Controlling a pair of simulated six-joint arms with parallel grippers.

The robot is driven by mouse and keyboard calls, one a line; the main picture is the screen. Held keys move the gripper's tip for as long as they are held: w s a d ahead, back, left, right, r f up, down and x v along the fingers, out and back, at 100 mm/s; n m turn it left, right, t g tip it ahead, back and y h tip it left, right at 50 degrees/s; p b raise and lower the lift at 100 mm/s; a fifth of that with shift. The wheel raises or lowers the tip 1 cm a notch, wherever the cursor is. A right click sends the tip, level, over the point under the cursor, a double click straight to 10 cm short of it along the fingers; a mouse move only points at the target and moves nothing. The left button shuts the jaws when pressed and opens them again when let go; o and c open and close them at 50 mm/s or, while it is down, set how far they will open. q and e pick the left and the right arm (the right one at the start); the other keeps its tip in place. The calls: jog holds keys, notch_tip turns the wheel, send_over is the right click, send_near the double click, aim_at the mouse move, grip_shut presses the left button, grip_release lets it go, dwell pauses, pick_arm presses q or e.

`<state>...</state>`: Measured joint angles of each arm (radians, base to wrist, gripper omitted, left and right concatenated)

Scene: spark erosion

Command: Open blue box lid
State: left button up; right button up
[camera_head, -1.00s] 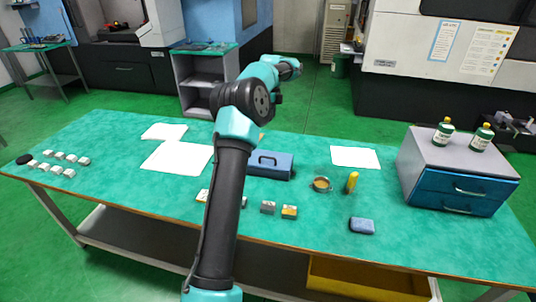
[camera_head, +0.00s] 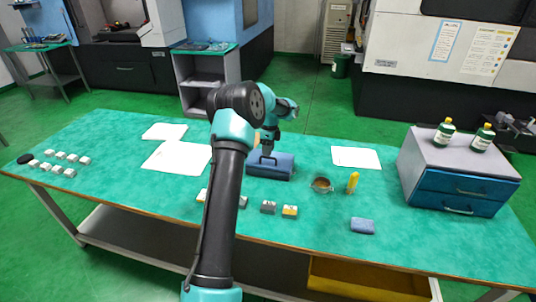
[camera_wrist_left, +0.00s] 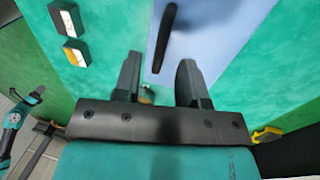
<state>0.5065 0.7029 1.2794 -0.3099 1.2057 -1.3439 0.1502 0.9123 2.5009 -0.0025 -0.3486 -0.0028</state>
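The blue box (camera_head: 283,170) stands shut on the green table, with a dark handle on its lid. My left gripper (camera_head: 267,158) is above the lid at the handle in the head view. In the left wrist view, the two fingers of my left gripper (camera_wrist_left: 157,82) are apart, so it is open. The dark handle (camera_wrist_left: 165,30) lies ahead of the fingers, roughly in line with the gap between them, over the light blue lid (camera_wrist_left: 210,35). I cannot tell whether the fingers touch the lid. My right gripper is not in view.
Small blocks (camera_head: 289,211) lie in front of the box. A round tin (camera_head: 322,185), a yellow-handled item (camera_head: 353,182) and a blue sponge-like block (camera_head: 362,226) lie to the right. A grey drawer cabinet (camera_head: 447,160) with two bottles stands further right. White sheets (camera_head: 176,157) lie left.

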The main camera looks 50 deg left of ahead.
pick_arm(q)
jog(key=shift+s+d+f, duration=0.1)
jog(key=shift+f, duration=0.5)
jog(key=shift+s+d+f, duration=0.1)
jog(key=shift+f, duration=0.45)
jog(key=shift+a, duration=0.1)
jog(key=shift+c, duration=0.5)
grip_shut()
